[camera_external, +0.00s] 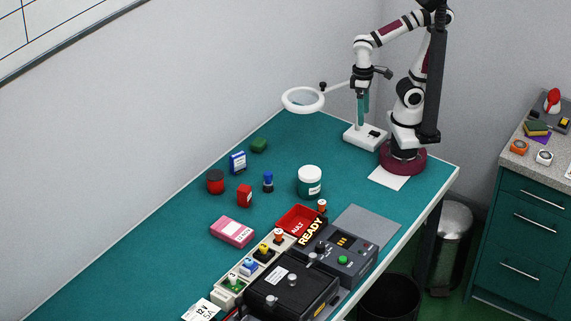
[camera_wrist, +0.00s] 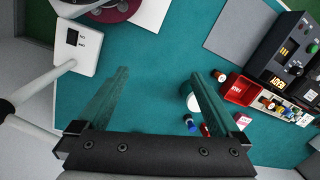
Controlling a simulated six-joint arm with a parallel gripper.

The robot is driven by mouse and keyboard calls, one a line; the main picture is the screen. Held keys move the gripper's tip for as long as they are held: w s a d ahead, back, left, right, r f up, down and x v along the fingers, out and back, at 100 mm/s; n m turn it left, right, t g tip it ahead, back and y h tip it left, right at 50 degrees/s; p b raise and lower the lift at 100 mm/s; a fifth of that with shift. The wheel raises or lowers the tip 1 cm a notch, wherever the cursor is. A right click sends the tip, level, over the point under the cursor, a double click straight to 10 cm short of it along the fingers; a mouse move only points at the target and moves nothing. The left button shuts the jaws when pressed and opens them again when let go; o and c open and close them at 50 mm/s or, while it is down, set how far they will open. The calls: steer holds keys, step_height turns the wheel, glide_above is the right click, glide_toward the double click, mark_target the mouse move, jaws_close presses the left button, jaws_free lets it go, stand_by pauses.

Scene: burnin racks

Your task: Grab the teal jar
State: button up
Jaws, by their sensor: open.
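The teal jar (camera_external: 310,188) stands upright on the teal bench, with a white lid and a white label band. My gripper (camera_external: 362,118) has long teal fingers pointing down, up and to the right of the jar in the external view, in front of the magnifier lamp's base. In the wrist view my gripper (camera_wrist: 160,72) is open, with only bare bench seen between the fingertips. It is apart from the jar.
A magnifier lamp (camera_external: 303,99) with a white base (camera_external: 352,138) stands near my arm. A red tray (camera_external: 298,219) is just in front of the jar. A blue-topped stamp (camera_external: 268,182), red box (camera_external: 244,195) and red-black jar (camera_external: 215,182) lie left. Test equipment (camera_external: 345,252) fills the front.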

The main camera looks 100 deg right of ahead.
mark_target(309, 184)
steer(key=w+a+f+n+h, duration=0.1)
steer(key=w+a+f, duration=0.2)
steer(key=w, duration=0.6)
steer(key=w+a+f+n, duration=0.15)
steer(key=w+a, duration=0.25)
steer(key=w, duration=0.5)
steer(key=shift+m, duration=0.35)
steer(key=f, duration=1.7)
steer(key=shift+w+a+f, duration=0.15)
steer(key=shift+w, duration=0.15)
steer(key=shift+c, duration=0.3)
steer(key=c, duration=1.2)
